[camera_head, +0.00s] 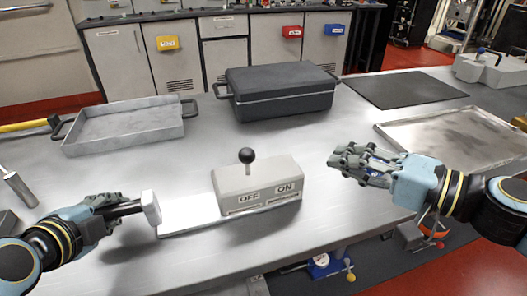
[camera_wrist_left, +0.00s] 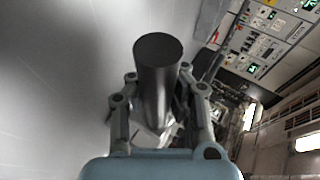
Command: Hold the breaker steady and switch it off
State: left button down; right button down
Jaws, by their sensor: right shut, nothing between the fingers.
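The breaker is a grey box (camera_head: 258,184) on a white base plate (camera_head: 190,213) in the middle of the table. Its front reads OFF on the left and ON on the right. A lever with a black ball knob (camera_head: 247,156) stands nearly upright on top; its setting is not clear. A dark handle (camera_head: 128,208) with a white end piece stands at the plate's left end. My left gripper (camera_head: 112,211) is shut on this dark handle (camera_wrist_left: 157,75), fingers on both sides of it. My right gripper (camera_head: 345,163) is shut and empty, right of the box and apart from it.
A grey tray (camera_head: 125,127) lies at the back left and a black lidded case (camera_head: 280,95) behind the breaker. A black mat (camera_head: 403,88) and a metal tray (camera_head: 465,138) lie at the right. The table between breaker and right gripper is clear.

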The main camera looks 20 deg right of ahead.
pick_arm(q)
jog(key=c, duration=2)
grip_release()
jog(key=shift+c, duration=0.2)
jog(key=o, duration=0.7)
jog(key=shift+s+a, duration=0.1)
